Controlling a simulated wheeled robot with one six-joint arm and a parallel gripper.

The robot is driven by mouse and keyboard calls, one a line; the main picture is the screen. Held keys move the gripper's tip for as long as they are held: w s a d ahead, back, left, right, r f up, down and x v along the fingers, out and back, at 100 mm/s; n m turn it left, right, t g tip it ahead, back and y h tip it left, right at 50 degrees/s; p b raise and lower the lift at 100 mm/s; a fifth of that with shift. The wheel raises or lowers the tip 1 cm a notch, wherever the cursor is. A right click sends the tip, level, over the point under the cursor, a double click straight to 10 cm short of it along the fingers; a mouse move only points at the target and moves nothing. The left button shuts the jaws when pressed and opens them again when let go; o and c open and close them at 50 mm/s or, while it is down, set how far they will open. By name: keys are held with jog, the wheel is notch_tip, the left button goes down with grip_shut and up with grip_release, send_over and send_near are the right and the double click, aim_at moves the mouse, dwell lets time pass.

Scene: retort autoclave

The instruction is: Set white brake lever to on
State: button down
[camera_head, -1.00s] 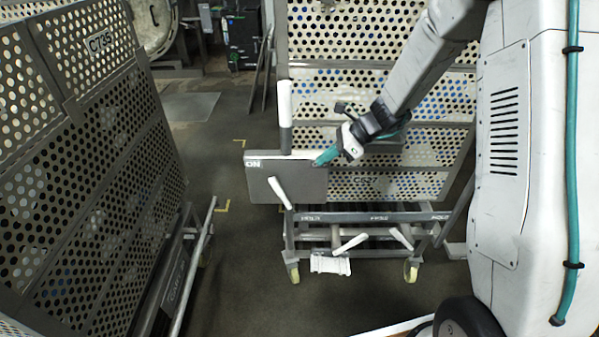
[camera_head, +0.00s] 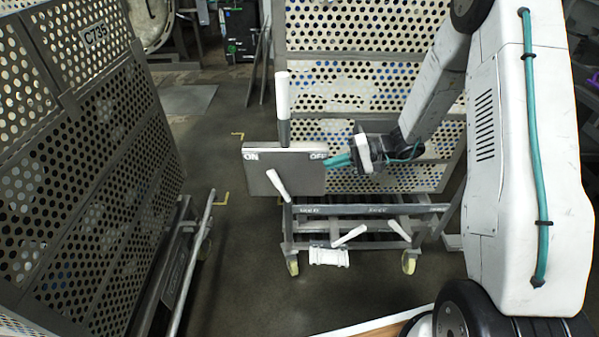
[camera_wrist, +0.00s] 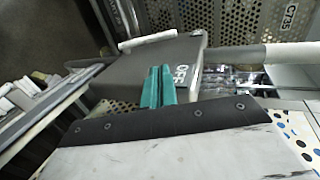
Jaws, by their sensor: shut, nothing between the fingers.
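A grey box-like panel (camera_head: 310,182) on the cart has ON at its upper left and OFF at its upper right. A white lever (camera_head: 277,183) stands in front of its face, its free end tilted up and left towards the ON side. My gripper (camera_head: 328,162), with teal fingers, is shut and empty at the panel's right edge, beside the OFF label and apart from the lever. In the wrist view the shut fingertips (camera_wrist: 158,70) overlap the panel (camera_wrist: 130,68) near OFF; the white lever (camera_wrist: 147,40) lies beyond them. I cannot tell whether the fingers touch the panel.
A white upright handle (camera_head: 282,92) rises behind the panel. Two more white levers (camera_head: 349,235) (camera_head: 398,229) sit low on the cart frame (camera_head: 370,210). A perforated cage (camera_head: 85,140) marked C735 stands at left. Floor (camera_head: 225,250) between cage and cart is clear.

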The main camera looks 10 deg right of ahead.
aim_at(281, 182)
jog(key=x, duration=1.3)
jog(key=shift+a+f, duration=0.15)
jog(key=shift+a, duration=0.2)
jog(key=shift+w+a, duration=0.25)
jog(key=shift+a, duration=0.95)
jog(key=shift+d, duration=0.1)
jog(key=s+d+r, duration=0.2)
jog(key=d+r, duration=0.6)
jog(key=d, duration=0.3)
jog(key=shift+s, duration=0.25)
